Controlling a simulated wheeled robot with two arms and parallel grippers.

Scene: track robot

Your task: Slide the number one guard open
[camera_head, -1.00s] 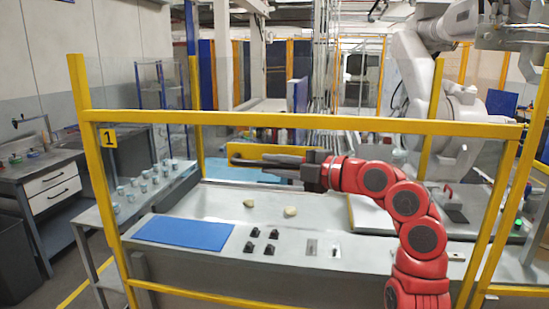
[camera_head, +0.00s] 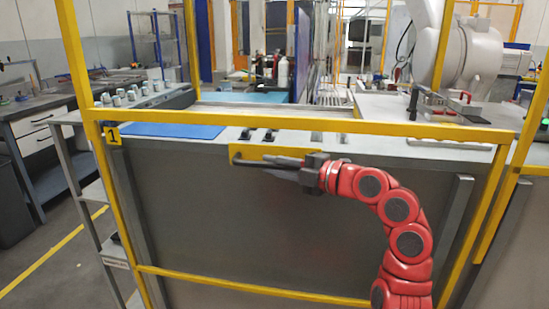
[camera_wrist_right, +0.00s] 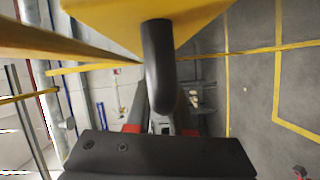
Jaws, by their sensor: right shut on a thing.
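The number one guard (camera_head: 300,220) is a yellow frame with a clear panel, marked by a yellow "1" tag (camera_head: 112,134) at its upper left corner. Its top bar is near the height of the bench top behind it. A yellow plate (camera_head: 275,153) under the top bar carries a dark bar handle, also in the right wrist view (camera_wrist_right: 158,65). My right gripper (camera_head: 283,164), on the red arm from the lower right, is shut on the handle. The fingers hide part of the handle. My left gripper is out of view.
Yellow uprights (camera_head: 72,50) rise above the guard's top bar. Behind it stands a bench with a blue mat (camera_head: 172,131) and black fixtures. A white robot arm (camera_head: 465,55) is at the back right. Shelves with small cups (camera_head: 130,95) are at the left.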

